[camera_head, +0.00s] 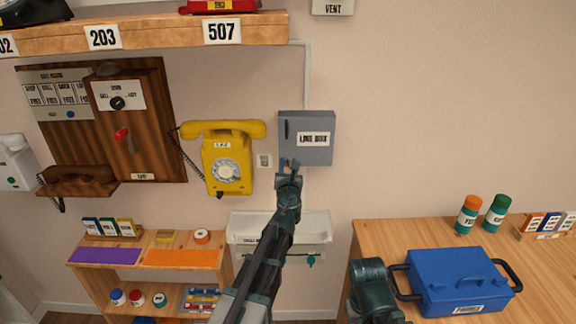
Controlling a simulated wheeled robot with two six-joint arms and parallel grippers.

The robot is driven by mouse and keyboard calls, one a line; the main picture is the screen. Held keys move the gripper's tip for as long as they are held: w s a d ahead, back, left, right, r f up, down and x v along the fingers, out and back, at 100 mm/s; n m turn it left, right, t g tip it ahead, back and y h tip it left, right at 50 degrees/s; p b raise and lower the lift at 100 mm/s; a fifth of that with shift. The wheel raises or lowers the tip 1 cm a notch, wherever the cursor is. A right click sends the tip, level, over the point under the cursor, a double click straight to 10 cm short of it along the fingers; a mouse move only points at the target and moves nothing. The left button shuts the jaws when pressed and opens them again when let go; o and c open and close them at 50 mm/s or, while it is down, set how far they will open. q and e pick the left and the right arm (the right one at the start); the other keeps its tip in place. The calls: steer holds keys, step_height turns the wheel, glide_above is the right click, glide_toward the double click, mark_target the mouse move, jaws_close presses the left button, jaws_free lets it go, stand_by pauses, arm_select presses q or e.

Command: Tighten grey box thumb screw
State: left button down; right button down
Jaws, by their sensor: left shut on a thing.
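The grey box (317,155) hangs on the wall right of the yellow phone, with a "LINE BOX" label and a dark handle-like strip at its upper left. My left gripper (289,164) reaches up to the box's lower left corner, with its fingers shut at the front face. The thumb screw is hidden between the fingers, and I cannot see how far it is turned. My right gripper is not in view; only a dark part of my right arm shows at the bottom.
The yellow phone (225,158) hangs close on the left, with a small wall plate (264,160) between. A white wall unit (250,229) is below the box. A blue case (458,279) stands on the wooden table (400,237) at right. The wall right of the box is clear.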

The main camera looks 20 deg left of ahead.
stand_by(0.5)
arm_select(q)
steer(key=c, duration=0.5)
jaws_free()
steer(key=shift+c, duration=0.2)
